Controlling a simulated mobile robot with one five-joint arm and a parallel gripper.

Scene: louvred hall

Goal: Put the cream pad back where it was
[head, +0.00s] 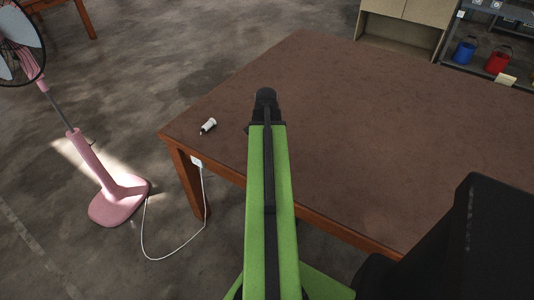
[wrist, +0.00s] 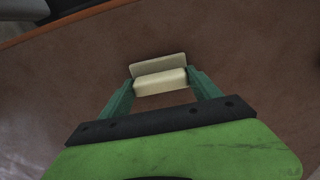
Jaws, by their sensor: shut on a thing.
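The cream pad (wrist: 162,84) is a small pale block between the two green fingers of my gripper (wrist: 160,79) in the wrist view. The fingers are shut on its two ends. A duller beige flat face (wrist: 158,65) shows just beyond it; I cannot tell whether it is part of the pad or a separate piece. The brown table top (wrist: 225,50) lies below; whether the pad touches it is unclear. In the head view my arm reaches over the table (head: 360,110), and the pad and fingertips are hidden behind the arm's end.
A small white and black cylinder (head: 208,126) lies near the table's left corner. A pink fan (head: 100,175) stands left of the table, with a white cable (head: 205,205) hanging nearby. A shelf with a blue bucket (head: 464,52) and red bucket (head: 497,62) stands back right.

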